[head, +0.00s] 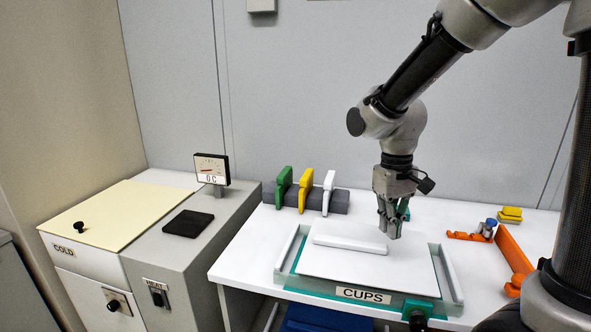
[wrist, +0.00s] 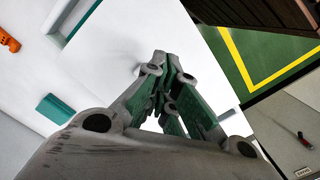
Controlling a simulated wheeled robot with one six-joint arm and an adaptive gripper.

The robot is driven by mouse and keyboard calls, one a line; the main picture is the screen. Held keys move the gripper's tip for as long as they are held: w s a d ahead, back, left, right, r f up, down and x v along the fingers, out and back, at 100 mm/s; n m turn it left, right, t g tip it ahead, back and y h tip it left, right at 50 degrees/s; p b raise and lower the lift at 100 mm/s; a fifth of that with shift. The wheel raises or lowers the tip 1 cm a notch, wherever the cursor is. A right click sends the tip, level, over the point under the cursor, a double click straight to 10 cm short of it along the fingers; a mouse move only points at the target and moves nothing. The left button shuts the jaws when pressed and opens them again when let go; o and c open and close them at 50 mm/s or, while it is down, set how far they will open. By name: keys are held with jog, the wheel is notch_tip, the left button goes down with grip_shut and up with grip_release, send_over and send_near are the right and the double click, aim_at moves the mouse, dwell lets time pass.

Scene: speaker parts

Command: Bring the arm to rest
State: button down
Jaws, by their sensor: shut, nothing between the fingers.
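My arm reaches down from the upper right in the head view. My gripper (head: 393,234) points down just above a white lid (head: 415,268), right beside the raised white bar (head: 349,238) on it. The lid lies on a teal-edged tray labelled CUPS (head: 364,296). The fingers are shut and empty. In the wrist view my gripper's (wrist: 168,62) green-padded fingers converge with nothing between them. Whether the fingertips touch the lid I cannot tell.
Green, yellow and white handled pieces (head: 306,186) stand in a grey rack (head: 335,202) behind the tray. Orange parts (head: 515,259) and a yellow block (head: 511,213) lie to the right. A COLD box (head: 107,217) and a dial gauge (head: 211,169) stand left.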

jog(key=s+d+r+m+t, duration=0.3)
jog(key=s+d+r+t, duration=0.2)
jog(key=s+d+r, duration=0.7)
jog(key=shift+s+d, duration=0.2)
jog(key=shift+s, duration=0.8)
dwell(0.5)
